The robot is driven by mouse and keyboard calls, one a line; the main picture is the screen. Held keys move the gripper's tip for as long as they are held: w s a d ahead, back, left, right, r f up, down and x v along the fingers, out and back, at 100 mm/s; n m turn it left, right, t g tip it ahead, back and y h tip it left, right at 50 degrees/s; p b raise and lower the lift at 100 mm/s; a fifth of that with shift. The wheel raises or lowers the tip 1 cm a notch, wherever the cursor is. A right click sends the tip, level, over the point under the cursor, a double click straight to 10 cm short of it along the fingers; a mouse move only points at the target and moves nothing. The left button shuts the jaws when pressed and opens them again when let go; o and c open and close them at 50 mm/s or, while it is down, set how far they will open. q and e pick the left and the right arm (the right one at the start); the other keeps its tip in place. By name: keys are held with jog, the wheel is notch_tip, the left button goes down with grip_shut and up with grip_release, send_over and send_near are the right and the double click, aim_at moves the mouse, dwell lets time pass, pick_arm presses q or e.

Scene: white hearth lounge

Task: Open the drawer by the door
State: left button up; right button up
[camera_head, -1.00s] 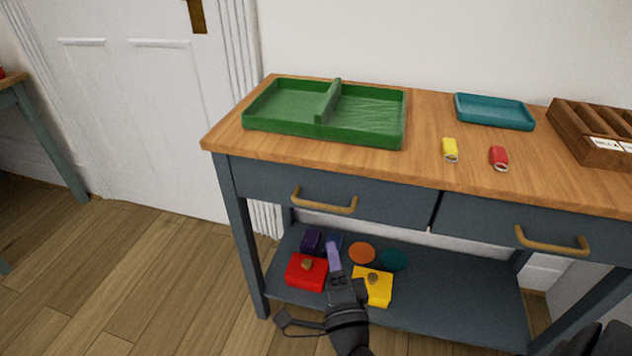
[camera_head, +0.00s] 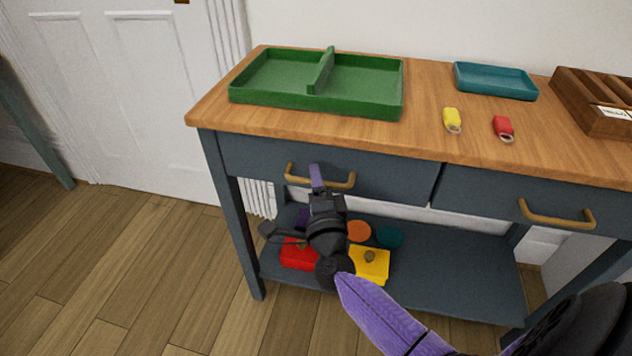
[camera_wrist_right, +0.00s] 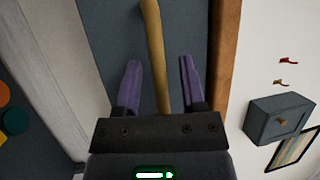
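The drawer by the door (camera_head: 390,183) is the left one of two in the blue-grey sideboard. Its front looks flush and closed. Its brass bar handle (camera_head: 335,181) runs across the front, and in the right wrist view the handle (camera_wrist_right: 153,40) appears upright. My right gripper (camera_head: 316,178) is at this handle in the head view. In the wrist view its two purple fingers (camera_wrist_right: 158,85) are apart, one on each side of the handle. Contact between fingers and handle cannot be made out. My left gripper is not in view.
A green divided tray (camera_head: 290,103), a teal tray (camera_head: 495,93), yellow (camera_head: 452,118) and red (camera_head: 503,127) tags and a wooden rack stand on top. The right drawer (camera_head: 475,199) is closed. Several coloured items lie on the lower shelf (camera_head: 450,275). The white door is left.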

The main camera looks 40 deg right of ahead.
grip_shut()
dwell(0.9)
dwell(0.4)
